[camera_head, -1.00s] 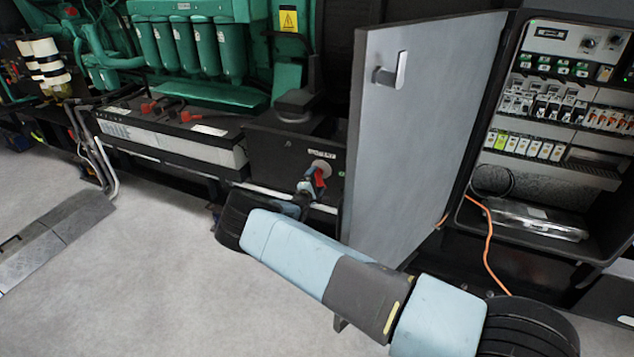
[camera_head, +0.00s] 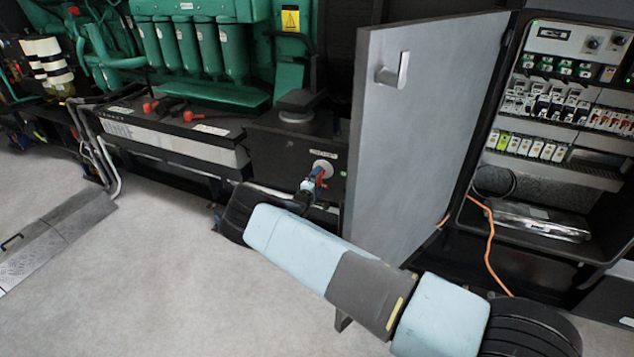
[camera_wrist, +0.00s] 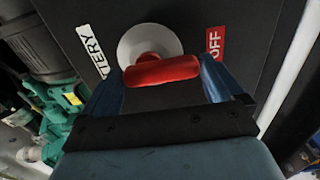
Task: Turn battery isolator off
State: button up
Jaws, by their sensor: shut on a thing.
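The battery isolator's red handle (camera_wrist: 162,70) sits in front of its round pale base (camera_wrist: 150,42) on a black box. In the wrist view the handle lies crosswise, slightly tilted, its right end toward the red OFF label (camera_wrist: 215,43). A white label reading in part "TERY" (camera_wrist: 90,48) is to the left. My gripper (camera_wrist: 162,82) is shut on the red handle, with one blue finger at each end of it. In the head view the isolator (camera_head: 321,167) is small, and my gripper (camera_head: 309,186) partly covers it.
An open grey cabinet door (camera_head: 420,140) stands close to the right of the isolator. Behind it is an electrical cabinet with breakers (camera_head: 545,105) and a hanging orange cable (camera_head: 489,240). A battery (camera_head: 175,125) with red terminals is to the left. The floor (camera_head: 150,270) at left is mostly clear.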

jog(key=shift+s+d+f, duration=0.1)
jog(key=shift+d+f, duration=0.1)
jog(key=shift+f, duration=0.15)
jog(key=o, duration=0.7)
jog(key=v, duration=1.3)
jog(key=shift+s+a+r, duration=0.2)
jog(key=shift+s+a, duration=0.05)
jog(key=shift+s, duration=0.1)
